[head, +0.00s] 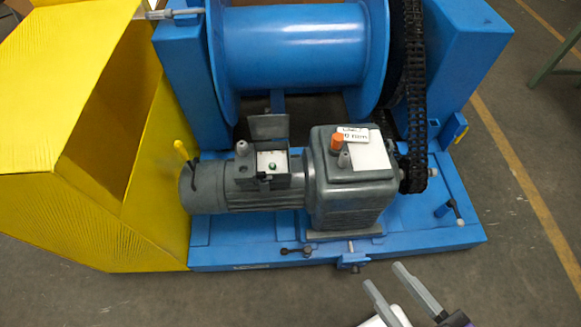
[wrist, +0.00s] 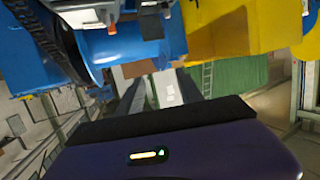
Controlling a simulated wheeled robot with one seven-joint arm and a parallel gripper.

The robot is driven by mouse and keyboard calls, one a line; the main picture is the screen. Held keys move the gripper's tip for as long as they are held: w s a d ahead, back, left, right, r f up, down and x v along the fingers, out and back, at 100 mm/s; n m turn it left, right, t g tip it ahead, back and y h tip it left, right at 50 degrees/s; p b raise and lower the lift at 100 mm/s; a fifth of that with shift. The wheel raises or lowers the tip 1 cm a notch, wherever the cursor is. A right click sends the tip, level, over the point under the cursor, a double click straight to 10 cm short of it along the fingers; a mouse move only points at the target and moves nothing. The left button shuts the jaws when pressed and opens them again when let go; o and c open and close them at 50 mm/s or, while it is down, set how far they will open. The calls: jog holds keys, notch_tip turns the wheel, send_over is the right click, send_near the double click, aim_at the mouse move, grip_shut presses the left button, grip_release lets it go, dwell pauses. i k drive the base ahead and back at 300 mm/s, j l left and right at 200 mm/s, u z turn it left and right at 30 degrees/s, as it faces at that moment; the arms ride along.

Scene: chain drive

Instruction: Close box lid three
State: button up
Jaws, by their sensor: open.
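A small grey box (head: 266,172) sits on top of the grey motor (head: 207,188) in the head view. No number is readable on the lid. My gripper (head: 386,276) is at the lower right of the head view, in front of the blue base. Its two grey fingers are apart with nothing between them. It is well away from the lid, to the right and nearer the camera.
A grey gearbox (head: 348,190) with an orange cap (head: 337,141) stands right of the box. A blue drum (head: 294,45) and a black chain (head: 415,95) are behind. A yellow guard (head: 75,215) is at left. Small handles stick out along the blue base (head: 425,232). The front floor is clear.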

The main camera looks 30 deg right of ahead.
aim_at(268, 126)
jog(key=i+j+z, duration=0.3)
jog(key=j, duration=0.35)
jog(key=i+j+z, duration=0.3)
jog(key=j, duration=0.45)
jog(key=i+j+z, duration=0.15)
jog(key=i+j, duration=0.1)
jog(key=i, duration=0.05)
